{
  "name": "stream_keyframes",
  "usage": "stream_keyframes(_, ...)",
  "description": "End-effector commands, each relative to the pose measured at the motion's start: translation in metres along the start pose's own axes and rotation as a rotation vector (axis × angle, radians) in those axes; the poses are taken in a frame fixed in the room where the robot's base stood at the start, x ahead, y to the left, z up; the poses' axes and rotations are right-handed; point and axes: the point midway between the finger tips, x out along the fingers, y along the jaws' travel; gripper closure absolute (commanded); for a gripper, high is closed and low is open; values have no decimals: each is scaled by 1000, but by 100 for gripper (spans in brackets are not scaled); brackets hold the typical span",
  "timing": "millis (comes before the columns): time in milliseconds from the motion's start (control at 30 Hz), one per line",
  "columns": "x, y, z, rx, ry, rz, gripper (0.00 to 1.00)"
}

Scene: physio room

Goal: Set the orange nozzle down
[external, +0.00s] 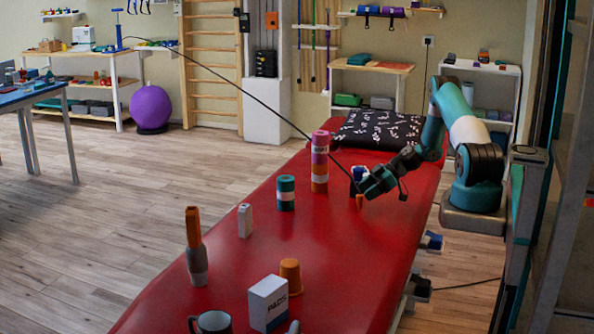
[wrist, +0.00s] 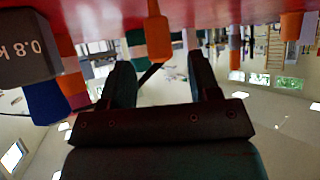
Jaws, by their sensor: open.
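The orange nozzle (external: 359,201) is small and partly hidden, just below my gripper (external: 367,187) over the red treatment table (external: 347,255). In the wrist view, the orange nozzle (wrist: 158,36) is between and just ahead of the two dark fingers of my gripper (wrist: 161,70), with a gap on each side. My gripper is open. The wrist picture looks upside down, with the red tabletop along its top edge. I cannot tell whether the nozzle's lower end fully touches the table.
A pink-and-orange stack (external: 320,162) and a teal roll (external: 286,193) stand left of my gripper. A dark block marked 0.8 k (wrist: 25,47) is close in the wrist view. A grey bottle with orange top (external: 197,262), an orange cup (external: 291,275) and a white box (external: 268,304) are nearer.

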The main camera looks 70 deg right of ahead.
Motion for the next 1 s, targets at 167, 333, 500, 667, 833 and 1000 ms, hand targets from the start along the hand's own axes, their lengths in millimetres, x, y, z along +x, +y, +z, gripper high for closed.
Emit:
stream_keyframes(167,27,-1,1,0,0,-3,44)
stream_keyframes(333,34,-1,2,1,0,-1,44)
stream_keyframes(500,34,-1,3,1,0,-1,48)
stream_keyframes(667,34,-1,2,1,0,-1,85)
stream_keyframes(833,34,-1,2,1,0,-1,100)
stream_keyframes(1000,33,0,2,0,0,0,100)
